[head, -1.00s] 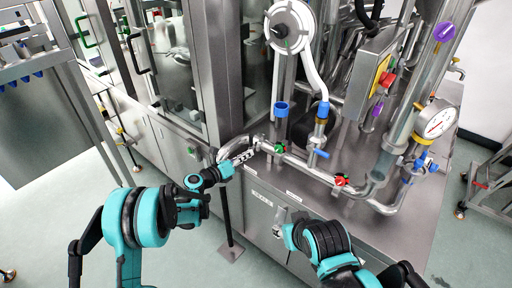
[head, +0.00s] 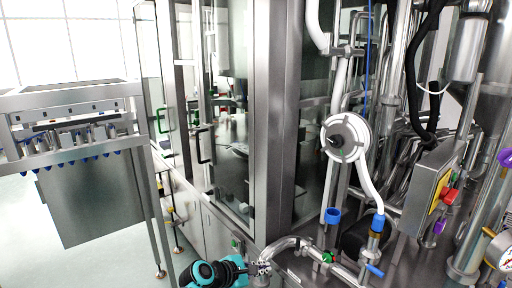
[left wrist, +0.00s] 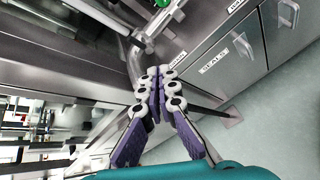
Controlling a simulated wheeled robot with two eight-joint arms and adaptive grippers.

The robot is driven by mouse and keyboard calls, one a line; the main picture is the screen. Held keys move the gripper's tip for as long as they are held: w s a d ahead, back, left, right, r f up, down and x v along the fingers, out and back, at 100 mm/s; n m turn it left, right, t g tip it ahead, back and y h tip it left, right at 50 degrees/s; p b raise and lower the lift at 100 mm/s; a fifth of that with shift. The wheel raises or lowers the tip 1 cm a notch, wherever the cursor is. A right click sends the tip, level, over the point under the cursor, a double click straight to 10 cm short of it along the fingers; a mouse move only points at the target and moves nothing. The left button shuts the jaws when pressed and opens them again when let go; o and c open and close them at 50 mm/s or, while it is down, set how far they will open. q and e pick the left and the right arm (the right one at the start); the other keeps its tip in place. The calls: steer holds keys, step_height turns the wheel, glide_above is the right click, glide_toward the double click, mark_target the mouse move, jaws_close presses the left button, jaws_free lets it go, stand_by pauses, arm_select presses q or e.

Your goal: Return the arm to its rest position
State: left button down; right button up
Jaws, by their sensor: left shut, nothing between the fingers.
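My left arm, teal and black, shows at the bottom of the head view. Its gripper (head: 261,269) is beside the silver pipe at the machine's front. In the left wrist view the two purple-and-grey fingers (left wrist: 160,80) meet at their tips, shut with nothing between them. The curved pipe (left wrist: 135,62) passes just beyond the fingertips there; I cannot tell whether they touch it. My right gripper is out of view.
The pipe carries a green-handled valve (head: 327,257). A glass-doored cabinet (head: 230,120) fills the middle. Drawers (left wrist: 220,60) line the machine's front. Open floor lies at left.

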arm_select(q)
steer(key=s+a+f+m+y, duration=0.1)
steer(key=s+a+m+y, duration=0.3)
steer(key=s+a+m, duration=0.5)
steer(key=s+a+f+m+y, duration=0.1)
steer(key=s+a+m+y, duration=0.4)
steer(key=s+a+m, duration=0.4)
steer(key=s+a, duration=0.2)
steer(key=s, duration=0.5)
steer(key=shift+m+g, duration=0.4)
